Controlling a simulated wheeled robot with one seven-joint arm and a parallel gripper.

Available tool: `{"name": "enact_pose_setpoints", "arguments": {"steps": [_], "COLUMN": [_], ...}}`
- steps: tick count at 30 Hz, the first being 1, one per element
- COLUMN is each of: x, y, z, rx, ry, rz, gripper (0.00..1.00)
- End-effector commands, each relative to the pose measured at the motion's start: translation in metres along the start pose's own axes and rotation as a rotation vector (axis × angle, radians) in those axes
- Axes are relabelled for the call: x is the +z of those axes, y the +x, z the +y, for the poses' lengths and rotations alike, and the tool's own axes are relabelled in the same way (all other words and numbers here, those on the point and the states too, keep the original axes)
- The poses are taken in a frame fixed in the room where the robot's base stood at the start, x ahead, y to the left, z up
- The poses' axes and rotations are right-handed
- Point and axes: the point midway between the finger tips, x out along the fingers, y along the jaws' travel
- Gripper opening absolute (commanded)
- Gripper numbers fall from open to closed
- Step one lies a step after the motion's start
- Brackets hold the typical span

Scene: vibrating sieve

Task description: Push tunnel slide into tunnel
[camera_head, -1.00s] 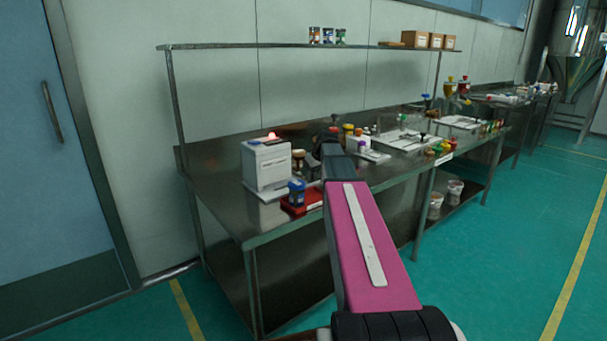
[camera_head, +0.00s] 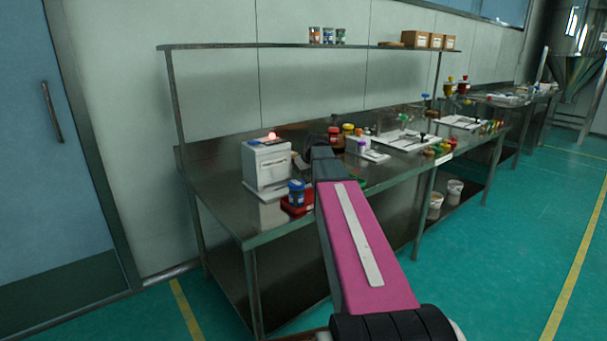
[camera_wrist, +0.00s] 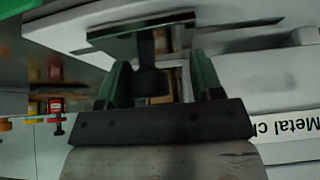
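The white metal-check machine (camera_head: 266,166), with a lit red lamp on top, stands near the left end of the steel table. Its side with printed "Metal ch" text (camera_wrist: 290,130) shows in the wrist view. My gripper (camera_wrist: 160,65) has two green fingers standing apart; in the head view it is hidden behind my arm, just right of the machine. A dark handle-like piece (camera_wrist: 150,80) is between the fingers, with a visible gap on its right. It seems to join a shiny plate (camera_wrist: 140,38), possibly the tunnel slide. The tunnel opening is not clearly visible.
Several small bottles and a white tray (camera_head: 405,140) lie to the right on the table (camera_head: 215,200). A shelf (camera_head: 250,45) runs above.

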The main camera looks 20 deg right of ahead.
Motion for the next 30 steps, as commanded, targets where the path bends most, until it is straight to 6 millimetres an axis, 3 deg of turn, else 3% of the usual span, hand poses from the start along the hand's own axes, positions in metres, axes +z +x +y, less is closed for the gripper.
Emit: {"name": "enact_pose_setpoints", "arguments": {"steps": [30], "x": [0.000], "y": [0.000], "z": [-0.053], "rx": [0.000], "ry": [-0.001], "rz": [0.000], "gripper": [0.60]}}
